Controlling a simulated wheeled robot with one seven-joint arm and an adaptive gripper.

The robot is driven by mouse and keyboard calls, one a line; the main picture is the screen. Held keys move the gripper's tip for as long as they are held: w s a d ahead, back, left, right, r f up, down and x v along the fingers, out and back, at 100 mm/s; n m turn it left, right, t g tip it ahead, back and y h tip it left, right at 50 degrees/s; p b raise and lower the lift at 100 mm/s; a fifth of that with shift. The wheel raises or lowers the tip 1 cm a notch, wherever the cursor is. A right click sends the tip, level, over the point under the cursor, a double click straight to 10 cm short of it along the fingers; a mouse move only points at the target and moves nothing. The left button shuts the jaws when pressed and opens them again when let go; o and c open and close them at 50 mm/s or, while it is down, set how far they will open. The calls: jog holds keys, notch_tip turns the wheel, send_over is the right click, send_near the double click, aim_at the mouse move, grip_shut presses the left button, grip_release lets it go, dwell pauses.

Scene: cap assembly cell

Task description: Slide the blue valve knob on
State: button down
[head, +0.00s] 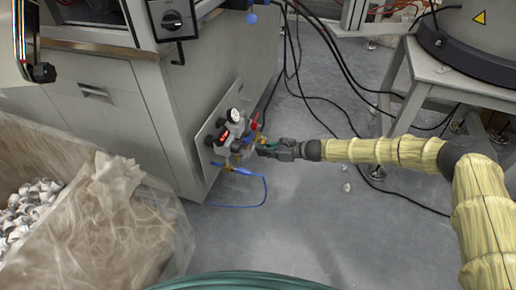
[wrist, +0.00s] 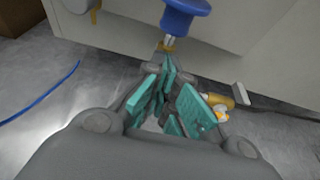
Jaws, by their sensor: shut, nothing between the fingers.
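A blue knob (wrist: 185,12) with a flared rim shows at the top edge of the wrist view, on a short metal stem above a brass piece. My gripper (wrist: 170,75), with teal finger pads, is below and apart from it. The fingers are shut and empty. In the head view my gripper (head: 270,148) is just right of the valve panel (head: 204,137), close to its fittings. Which blue part there is the knob, I cannot tell.
A round gauge (head: 233,115) and a red lit display (head: 224,137) are on the panel. A brass fitting (wrist: 215,99) lies right of my fingers. A blue hose (head: 264,190) loops out below. A lined bin (head: 115,200) stands at left; black cables cross the floor behind.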

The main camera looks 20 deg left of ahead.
jog(key=p+v, duration=0.3)
jog(key=v, duration=0.5)
jog(key=shift+s, duration=0.2)
